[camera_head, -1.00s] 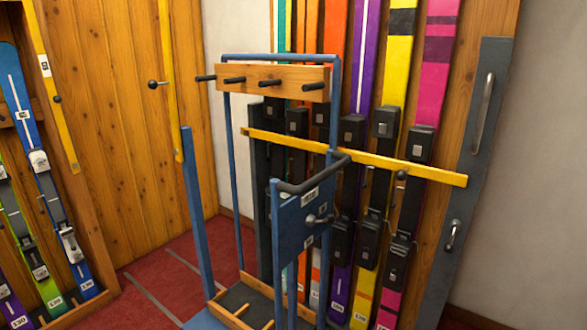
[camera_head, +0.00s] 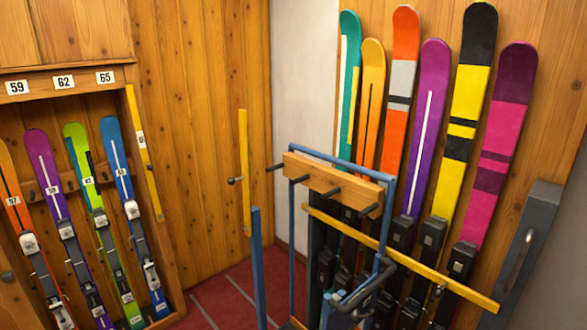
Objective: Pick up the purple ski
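A purple ski (camera_head: 427,130) with a thin white stripe stands upright, leaning slightly, in the right-hand row, between an orange ski and a yellow-and-black ski. Its lower part is hidden behind the blue cart and the yellow bar. A second purple ski (camera_head: 46,165) with a white stripe stands in the left wooden rack, between an orange ski and a green ski. Neither of my grippers is in view.
A blue-framed cart (camera_head: 386,195) with a wooden peg board (camera_head: 335,187) stands before the right-hand skis. A yellow bar (camera_head: 400,257) crosses those skis. The left wooden rack (camera_head: 100,64) has number labels. Red floor (camera_head: 232,300) shows between them.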

